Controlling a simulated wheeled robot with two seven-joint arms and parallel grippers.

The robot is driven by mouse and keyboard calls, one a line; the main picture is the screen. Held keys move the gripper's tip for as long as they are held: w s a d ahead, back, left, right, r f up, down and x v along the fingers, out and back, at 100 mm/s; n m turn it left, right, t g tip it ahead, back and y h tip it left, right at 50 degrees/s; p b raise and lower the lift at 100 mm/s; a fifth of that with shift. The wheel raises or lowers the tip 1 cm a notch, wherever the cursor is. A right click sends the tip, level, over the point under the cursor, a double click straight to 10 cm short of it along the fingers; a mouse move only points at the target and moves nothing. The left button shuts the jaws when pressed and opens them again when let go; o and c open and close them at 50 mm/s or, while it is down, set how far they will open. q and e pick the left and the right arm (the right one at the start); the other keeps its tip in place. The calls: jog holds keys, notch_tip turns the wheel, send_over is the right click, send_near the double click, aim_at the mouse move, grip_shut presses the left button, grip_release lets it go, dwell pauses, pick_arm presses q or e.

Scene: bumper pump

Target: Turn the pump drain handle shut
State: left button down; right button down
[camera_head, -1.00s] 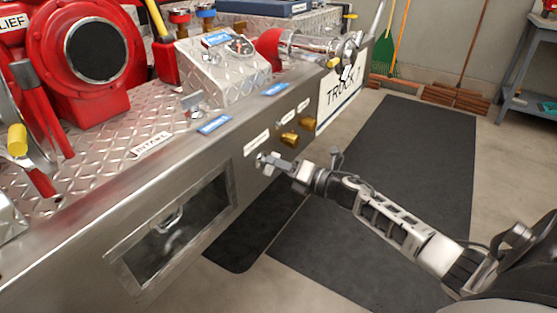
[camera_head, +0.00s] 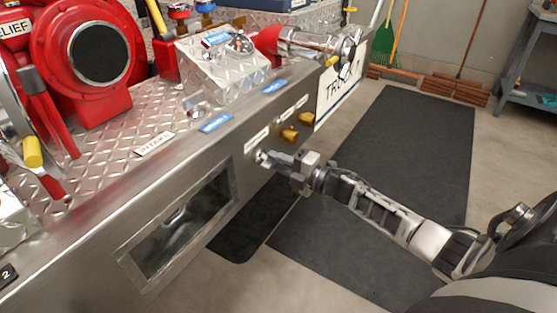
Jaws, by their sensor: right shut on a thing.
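The pump drain handle (camera_head: 262,157) is a small metal handle on the front face of the steel pump panel (camera_head: 100,235), below a white label. My right gripper (camera_head: 280,160) is at the panel, shut on this handle, and its fingers hide most of it. The right arm reaches in from the lower right. The label's text is too small to read. My left gripper is not in view.
Two brass fittings (camera_head: 290,133) sit just right of the handle. A recessed window (camera_head: 180,225) is in the panel to the lower left. Red pump parts (camera_head: 85,50) and levers stand on the diamond-plate top. Dark mats (camera_head: 400,150) cover the floor to the right.

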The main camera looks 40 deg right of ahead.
jog(key=shift+f, duration=0.1)
dwell(0.4)
jog(key=c, duration=1.5)
grip_release()
